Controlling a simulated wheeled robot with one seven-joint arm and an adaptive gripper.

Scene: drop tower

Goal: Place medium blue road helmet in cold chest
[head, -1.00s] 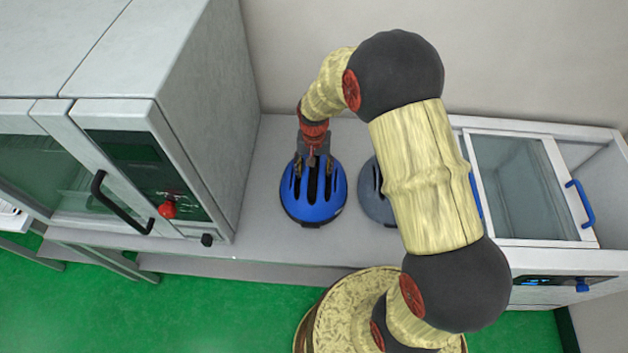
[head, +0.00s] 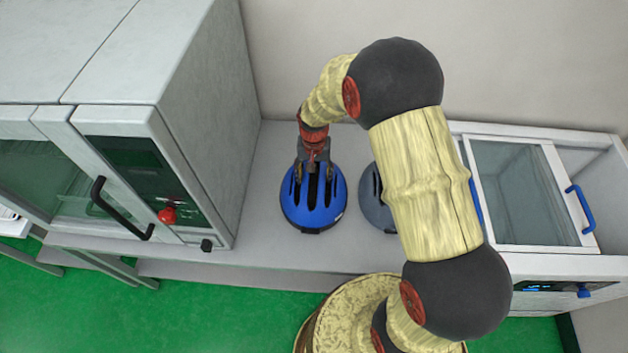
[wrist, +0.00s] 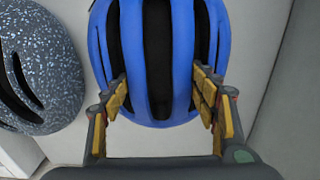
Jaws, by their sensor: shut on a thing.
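The blue helmet (head: 312,205) with black vents sits on or just above the grey counter. It also fills the middle of the wrist view (wrist: 160,60). My gripper (head: 313,165) is at the helmet's far end, with its fingers (wrist: 165,95) on both sides of a shell section, shut on it. The cold chest (head: 525,195) stands at the right, with a glass sliding lid and blue handles. Part of the chest's left side is hidden behind my arm. The chest's right end shows an uncovered opening.
A speckled grey helmet (head: 374,198) stands just right of the blue one, partly behind my arm; it shows at the left of the wrist view (wrist: 38,70). A tall grey cabinet (head: 205,110) with a black handle bounds the counter (head: 262,230) on the left.

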